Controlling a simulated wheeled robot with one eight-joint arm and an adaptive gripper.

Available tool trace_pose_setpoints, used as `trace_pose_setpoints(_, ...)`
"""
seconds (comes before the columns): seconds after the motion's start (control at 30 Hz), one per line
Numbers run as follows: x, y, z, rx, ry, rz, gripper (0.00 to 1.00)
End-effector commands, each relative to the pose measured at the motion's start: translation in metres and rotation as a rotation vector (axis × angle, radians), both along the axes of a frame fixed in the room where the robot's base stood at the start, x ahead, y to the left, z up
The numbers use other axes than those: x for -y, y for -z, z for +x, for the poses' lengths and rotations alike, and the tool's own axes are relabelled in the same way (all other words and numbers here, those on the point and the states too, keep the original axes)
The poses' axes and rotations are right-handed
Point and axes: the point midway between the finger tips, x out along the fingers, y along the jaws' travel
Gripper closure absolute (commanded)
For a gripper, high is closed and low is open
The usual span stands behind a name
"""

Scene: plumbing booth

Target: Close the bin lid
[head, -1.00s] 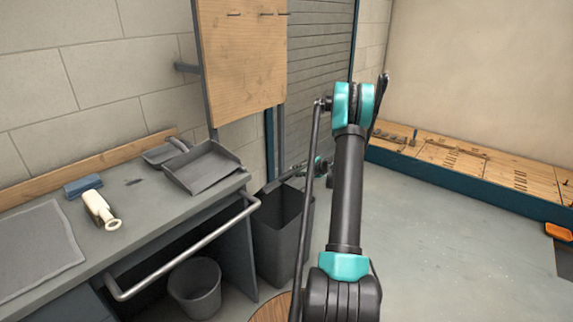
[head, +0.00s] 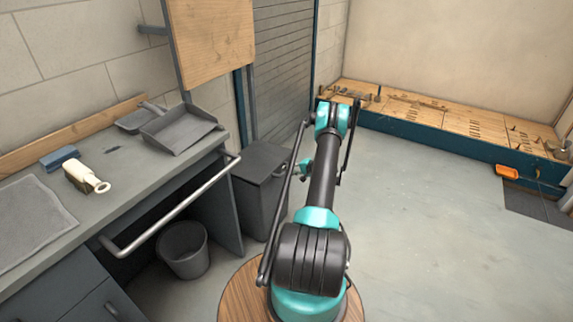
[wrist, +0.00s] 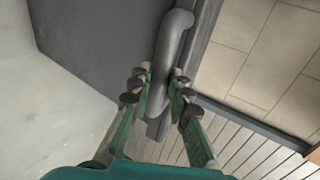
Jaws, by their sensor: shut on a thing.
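The dark grey bin (head: 258,207) stands on the floor to the right of the bench. Its lid (head: 262,158) lies across the top, and the inside of the bin is hidden. A small gap under the lid cannot be ruled out. In the wrist view my gripper (wrist: 158,82) is shut on a curved grey handle (wrist: 174,45), one finger on each side. A large dark grey panel (wrist: 95,32) lies beside the handle. In the head view my arm reaches the bin's right side, and the fingers are too small to make out.
A grey bench (head: 105,180) with a metal rail (head: 175,205) is left of the bin. A dustpan (head: 178,130) lies on it. A small bucket (head: 184,250) stands beneath. A low wooden-topped platform (head: 440,115) runs along the back.

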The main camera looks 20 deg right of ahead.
Motion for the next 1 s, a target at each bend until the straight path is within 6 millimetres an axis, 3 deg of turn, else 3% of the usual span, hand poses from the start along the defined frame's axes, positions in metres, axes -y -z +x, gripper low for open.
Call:
trace_pose_setpoints(0.2, 0.0003, 0.0124, -0.0010, -0.002, 0.000, 0.001, 1.00)
trace_pose_setpoints(0.6, 0.0008, 0.0138, -0.0013, -0.002, 0.000, 0.001, 1.00)
trace_pose_setpoints(0.63, 0.0008, 0.0138, -0.0013, -0.002, 0.000, 0.001, 0.80)
trace_pose_setpoints(0.77, 0.0009, 0.0136, -0.0011, -0.001, 0.000, 0.000, 0.64)
trace_pose_setpoints(1.0, 0.0008, 0.0135, -0.0009, -0.001, 0.000, 0.001, 0.61)
